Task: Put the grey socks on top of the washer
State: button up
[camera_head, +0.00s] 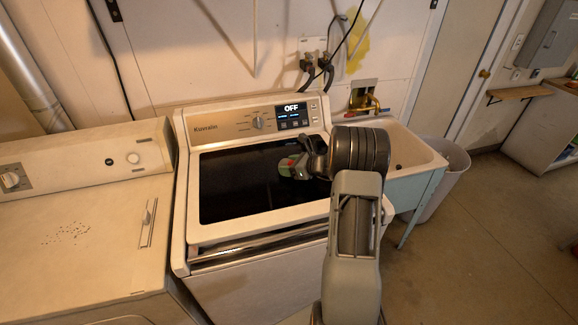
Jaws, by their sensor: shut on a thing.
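The washer (212,238) is the white machine in the middle, with a dark glass lid (235,185) that looks closed. My gripper (294,166) is over the right part of this lid, reaching in from the right. It is shut on a small greyish bundle (287,168), which seems to be the grey socks; a bit of red and green shows there. The bundle is small and partly hidden by the gripper. I cannot tell whether it touches the lid. The left and front of the lid are bare.
The washer's control panel (215,128) reads OFF and rises behind the lid. A second white machine (75,235) stands at the left. A utility sink (425,165) is at the right, with a grey bin (455,175) beside it. Open floor (480,260) lies at the right.

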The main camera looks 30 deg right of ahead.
jog(key=shift+f, duration=0.15)
jog(key=o, duration=0.9)
